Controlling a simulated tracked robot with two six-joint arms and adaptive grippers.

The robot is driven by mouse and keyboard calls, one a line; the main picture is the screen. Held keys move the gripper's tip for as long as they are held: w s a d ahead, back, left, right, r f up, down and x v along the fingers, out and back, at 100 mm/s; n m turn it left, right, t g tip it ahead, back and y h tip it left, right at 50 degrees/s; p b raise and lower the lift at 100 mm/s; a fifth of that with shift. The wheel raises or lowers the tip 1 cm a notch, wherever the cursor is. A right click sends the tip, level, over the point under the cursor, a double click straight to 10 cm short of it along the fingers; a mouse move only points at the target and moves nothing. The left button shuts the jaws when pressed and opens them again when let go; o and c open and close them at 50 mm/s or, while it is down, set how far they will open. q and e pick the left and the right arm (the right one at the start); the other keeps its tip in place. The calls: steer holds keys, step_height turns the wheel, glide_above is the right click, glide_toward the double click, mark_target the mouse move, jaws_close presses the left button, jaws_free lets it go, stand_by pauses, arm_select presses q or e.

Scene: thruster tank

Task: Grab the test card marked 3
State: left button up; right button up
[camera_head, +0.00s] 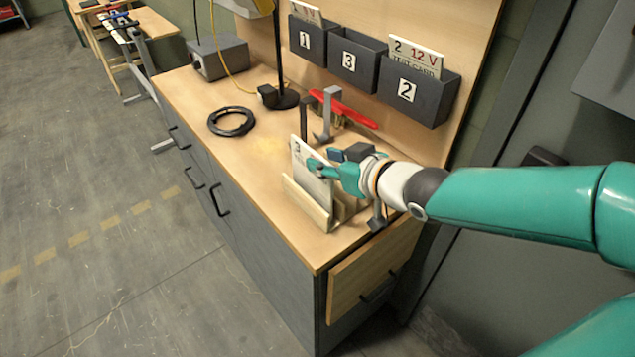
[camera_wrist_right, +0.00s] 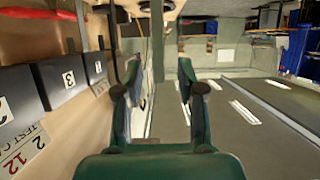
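The white test card marked 3 (camera_head: 298,154) stands upright, slightly tilted, in a small wooden stand (camera_head: 305,202) near the bench's front right. My right gripper (camera_head: 316,166) reaches in from the right at the card's upper part, and a finger covers some of its face. In the right wrist view my right gripper's fingers (camera_wrist_right: 158,95) stand apart, with a thin pale strip between them; I cannot tell whether it is the card's edge. The wall bin labelled 3 (camera_head: 357,59) looks empty; it also shows in the right wrist view (camera_wrist_right: 68,80). My left gripper is out of view.
Bin 1 (camera_head: 307,42) and bin 2 (camera_head: 419,93) each hold a card; the one in bin 2 reads 2 12 V (camera_head: 415,56).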

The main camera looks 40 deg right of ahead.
mark_target(312, 180)
steer(key=shift+f+b+x, duration=0.1)
steer(key=shift+b+x, duration=0.5)
steer(key=shift+x, duration=0.8)
steer(key=shift+f+b+x, duration=0.15)
steer(key=shift+b+x, duration=0.45)
steer(key=shift+x, duration=0.75)
steer(key=shift+s+d, duration=0.1)
steer(key=shift+s, duration=0.05)
jaws_close()
